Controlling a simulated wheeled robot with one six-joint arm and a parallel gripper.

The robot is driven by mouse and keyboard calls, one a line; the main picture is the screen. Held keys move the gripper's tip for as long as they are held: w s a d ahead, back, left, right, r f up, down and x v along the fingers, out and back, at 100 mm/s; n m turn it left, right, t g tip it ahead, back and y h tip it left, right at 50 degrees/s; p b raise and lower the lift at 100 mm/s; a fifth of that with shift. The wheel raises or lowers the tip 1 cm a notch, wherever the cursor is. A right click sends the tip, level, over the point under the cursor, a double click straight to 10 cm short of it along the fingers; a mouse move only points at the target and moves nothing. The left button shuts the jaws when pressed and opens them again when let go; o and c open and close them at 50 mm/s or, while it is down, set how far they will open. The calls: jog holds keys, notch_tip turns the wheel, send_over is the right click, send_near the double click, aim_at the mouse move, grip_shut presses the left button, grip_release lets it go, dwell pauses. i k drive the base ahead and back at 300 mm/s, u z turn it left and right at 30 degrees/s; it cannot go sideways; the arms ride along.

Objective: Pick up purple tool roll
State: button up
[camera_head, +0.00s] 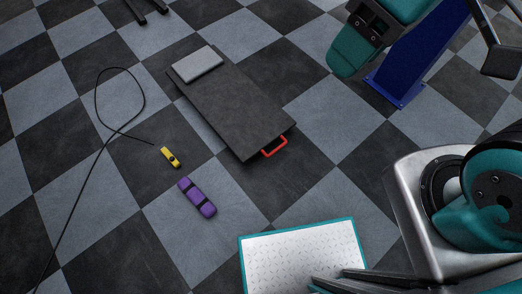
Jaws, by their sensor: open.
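The purple tool roll (197,197) lies on the checkered floor left of the middle, with dark bands around it. It lies at a slant, its lower end toward the right. My gripper (318,283) shows at the bottom edge, partly cut off, with dark fingers over the white plate. It is open and well to the right of and below the tool roll in the picture, not touching it. I see nothing between its fingers.
A small yellow object (171,157) lies just above the tool roll. A black cable (98,155) loops to the left. A dark creeper board (235,108) with a grey pad (197,64) and red handle (274,146) lies behind. A blue post (420,60) stands upper right.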

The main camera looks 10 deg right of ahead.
aim_at(203, 204)
jog(key=u, duration=1.25)
jog(key=k, duration=1.15)
jog(key=u, duration=0.85)
jog(key=i, duration=1)
jog(key=z, duration=0.55)
